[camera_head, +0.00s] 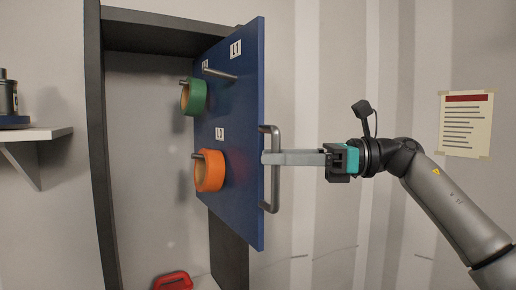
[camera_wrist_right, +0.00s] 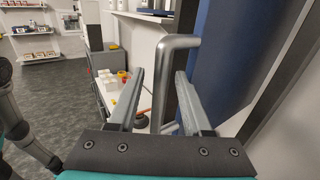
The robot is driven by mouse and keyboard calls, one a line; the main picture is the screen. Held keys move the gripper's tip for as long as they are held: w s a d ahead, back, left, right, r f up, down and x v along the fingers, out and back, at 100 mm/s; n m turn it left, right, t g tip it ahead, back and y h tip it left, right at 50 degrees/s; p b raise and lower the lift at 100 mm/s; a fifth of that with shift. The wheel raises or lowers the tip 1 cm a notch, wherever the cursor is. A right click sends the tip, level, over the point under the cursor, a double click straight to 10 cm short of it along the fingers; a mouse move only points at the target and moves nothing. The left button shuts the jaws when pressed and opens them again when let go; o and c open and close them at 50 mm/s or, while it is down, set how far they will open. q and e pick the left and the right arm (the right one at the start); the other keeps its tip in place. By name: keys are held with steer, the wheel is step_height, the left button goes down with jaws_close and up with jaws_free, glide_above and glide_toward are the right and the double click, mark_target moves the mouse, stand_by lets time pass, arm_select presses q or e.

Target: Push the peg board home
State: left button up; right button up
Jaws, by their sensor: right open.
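The blue peg board (camera_head: 240,110) stands out at an angle from a dark upright frame (camera_head: 97,150). A green ring (camera_head: 194,97) and an orange ring (camera_head: 210,172) hang on its pegs, and an upper peg (camera_head: 219,74) is bare. A grey bar handle (camera_head: 274,190) is on its right edge. My right gripper (camera_head: 267,158) is at the handle, level with its middle. In the right wrist view the handle (camera_wrist_right: 162,100) stands between the open fingers (camera_wrist_right: 160,73), with gaps beside it. The left gripper is not in view.
A red object (camera_head: 173,281) lies at the bottom of the frame. A wall shelf (camera_head: 40,134) with a metal item is at far left. A paper notice (camera_head: 466,124) hangs on the right wall. The wrist view shows a white bench (camera_wrist_right: 110,95) with small items beyond the handle.

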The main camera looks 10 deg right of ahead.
mark_target(258, 156)
steer(key=shift+w+a+p, duration=0.2)
steer(key=shift+a, duration=0.7)
steer(key=shift+w+a+p, duration=0.15)
steer(key=shift+a+p, duration=0.05)
steer(key=shift+a, duration=0.65)
jaws_close()
